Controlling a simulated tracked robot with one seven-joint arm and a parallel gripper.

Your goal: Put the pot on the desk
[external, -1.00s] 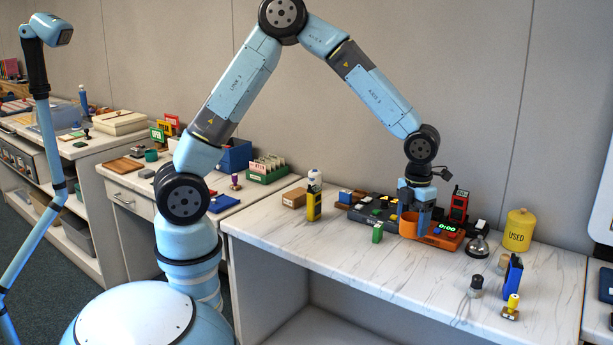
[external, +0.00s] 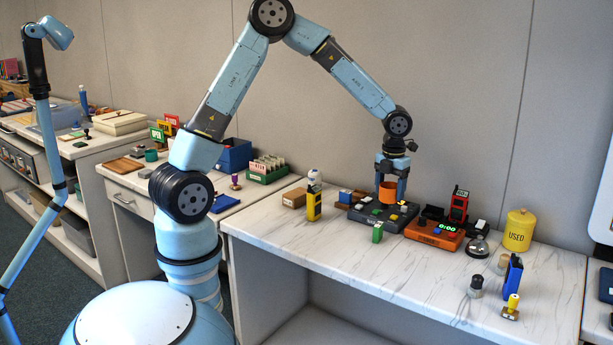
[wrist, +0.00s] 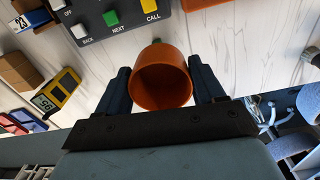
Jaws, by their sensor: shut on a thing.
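The orange pot (external: 388,192) is in my gripper (external: 390,198), held upright above the dark button panel (external: 366,216). In the wrist view, the pot (wrist: 162,85) sits between the two dark fingers of my gripper (wrist: 162,72), which are shut on it. Its open round mouth faces the camera and its inside looks empty. The white marble-topped desk (external: 430,278) lies beneath, with bare top showing at its front.
A black-and-yellow meter (external: 314,205) and a green block (external: 377,233) stand left and in front. A yellow USED canister (external: 519,230) stands at right. The desk's front middle is clear.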

